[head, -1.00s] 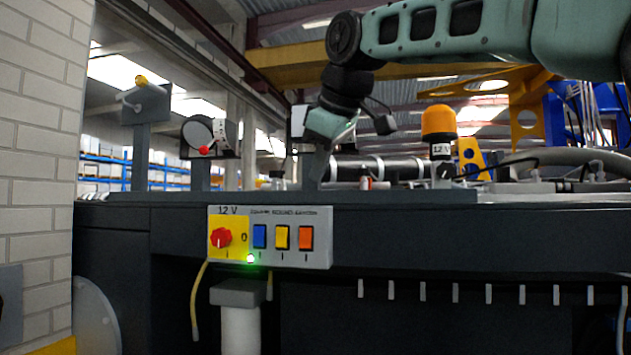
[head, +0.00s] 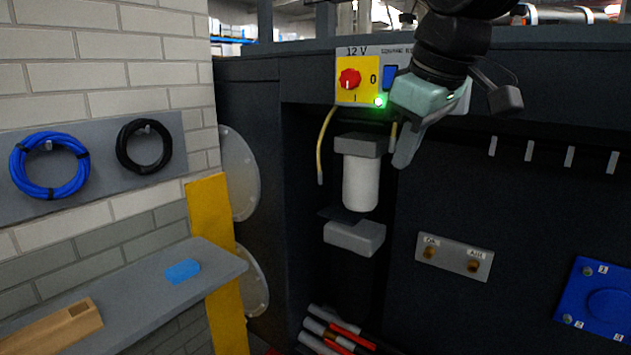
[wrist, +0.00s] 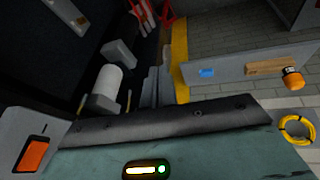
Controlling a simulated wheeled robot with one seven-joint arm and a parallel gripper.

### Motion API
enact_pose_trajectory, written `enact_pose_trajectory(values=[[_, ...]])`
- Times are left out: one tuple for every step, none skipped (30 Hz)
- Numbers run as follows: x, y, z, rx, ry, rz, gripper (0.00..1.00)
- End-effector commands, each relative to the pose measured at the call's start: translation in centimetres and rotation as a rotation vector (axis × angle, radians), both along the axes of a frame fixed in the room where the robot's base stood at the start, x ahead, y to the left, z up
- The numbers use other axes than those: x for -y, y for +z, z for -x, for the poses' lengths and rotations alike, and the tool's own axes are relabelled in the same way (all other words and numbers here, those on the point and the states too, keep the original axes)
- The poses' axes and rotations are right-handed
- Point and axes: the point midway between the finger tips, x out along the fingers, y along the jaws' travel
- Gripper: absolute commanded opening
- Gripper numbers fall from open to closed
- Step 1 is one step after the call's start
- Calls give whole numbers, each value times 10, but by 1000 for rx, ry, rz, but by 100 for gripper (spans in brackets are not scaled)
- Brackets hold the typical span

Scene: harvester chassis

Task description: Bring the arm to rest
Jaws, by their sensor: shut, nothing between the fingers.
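My gripper (head: 404,158) hangs from my arm at the upper right of the head view, pointing down. Its fingers are together with nothing between them. It is in front of the dark chassis (head: 450,120), right of the white filter cylinder (head: 361,184), and covers part of the 12 V switch panel (head: 344,92). I cannot tell whether it touches anything. In the wrist view, my gripper's body fills the bottom, and the filter cylinder (wrist: 108,86) shows beyond it.
The panel has a red rotary knob (head: 349,79), a lit green lamp (head: 379,101) and a blue switch (head: 390,76). Red and grey tubes (head: 335,330) lie low in the middle.

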Motion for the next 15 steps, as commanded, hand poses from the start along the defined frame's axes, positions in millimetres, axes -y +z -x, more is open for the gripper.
enact_pose_trajectory(values=[[-9,-40,19,-46,4,-1,0],[-13,-59,30,-73,2,-2,0],[-17,-84,45,-105,-3,-4,0],[-19,-102,57,-129,-7,-5,0],[-21,-120,69,-155,-12,-5,0],[-22,-144,86,-186,-21,-1,0],[-22,-162,99,-210,-27,1,0],[-21,-178,112,-233,-35,5,0],[-18,-199,130,-262,-45,12,0],[-16,-214,142,-281,-54,16,0],[-13,-228,154,-301,-63,22,0],[-9,-244,169,-322,-74,30,0],[-6,-254,179,-337,-81,36,0],[-2,-263,188,-350,-90,40,0],[2,-274,199,-365,-99,47,0]])
